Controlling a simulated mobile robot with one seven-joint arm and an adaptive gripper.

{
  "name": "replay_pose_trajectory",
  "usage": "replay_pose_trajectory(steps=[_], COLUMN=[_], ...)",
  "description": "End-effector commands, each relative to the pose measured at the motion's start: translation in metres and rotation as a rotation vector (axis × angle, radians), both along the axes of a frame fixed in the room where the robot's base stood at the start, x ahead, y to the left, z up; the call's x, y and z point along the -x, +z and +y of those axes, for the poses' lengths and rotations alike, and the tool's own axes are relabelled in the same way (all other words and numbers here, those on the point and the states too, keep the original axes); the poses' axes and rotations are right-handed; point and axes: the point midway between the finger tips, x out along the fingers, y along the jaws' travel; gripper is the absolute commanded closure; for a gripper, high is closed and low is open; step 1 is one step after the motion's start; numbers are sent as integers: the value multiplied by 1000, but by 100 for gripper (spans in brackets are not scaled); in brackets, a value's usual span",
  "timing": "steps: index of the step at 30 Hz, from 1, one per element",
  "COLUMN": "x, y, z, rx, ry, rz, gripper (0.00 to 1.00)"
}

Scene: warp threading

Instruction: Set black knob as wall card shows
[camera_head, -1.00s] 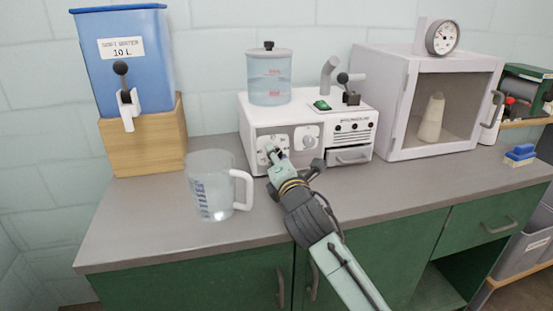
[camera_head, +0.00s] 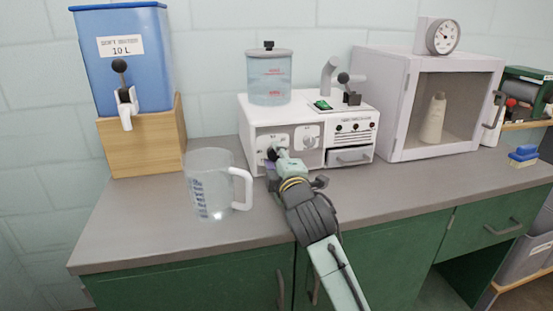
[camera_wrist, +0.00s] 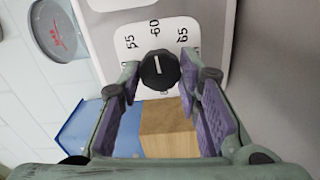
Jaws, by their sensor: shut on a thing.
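The black knob (camera_wrist: 159,70) sits on a white dial plate (camera_wrist: 128,50) marked 55, 60 and 65 in the wrist view. Its short white line runs roughly in line with the 60. My gripper (camera_wrist: 168,76) has a fingertip on each side of the knob and is shut on it. In the head view my gripper (camera_head: 274,158) is at the left dial on the front of the white machine (camera_head: 262,115), and it largely hides that knob. I make out no wall card in either view.
A clear measuring jug (camera_head: 210,190) stands left of my gripper on the grey counter (camera_head: 150,225). A blue tank (camera_head: 120,70) sits on a wooden block (camera_head: 150,150) at the left. A second dial (camera_head: 308,142) is just right of my gripper. A white cabinet (camera_head: 390,120) stands further right.

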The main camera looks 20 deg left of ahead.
Motion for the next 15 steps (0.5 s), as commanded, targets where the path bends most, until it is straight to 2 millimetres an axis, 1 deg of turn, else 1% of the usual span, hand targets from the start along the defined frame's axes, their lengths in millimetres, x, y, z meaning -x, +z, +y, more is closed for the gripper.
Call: replay_pose_trajectory(steps=[6, 15], x=[0, 0], y=[-1, 0], z=[0, 0], rx=[-44, -53], ry=[1, 1], rz=[31, 37], gripper=[96, 96])
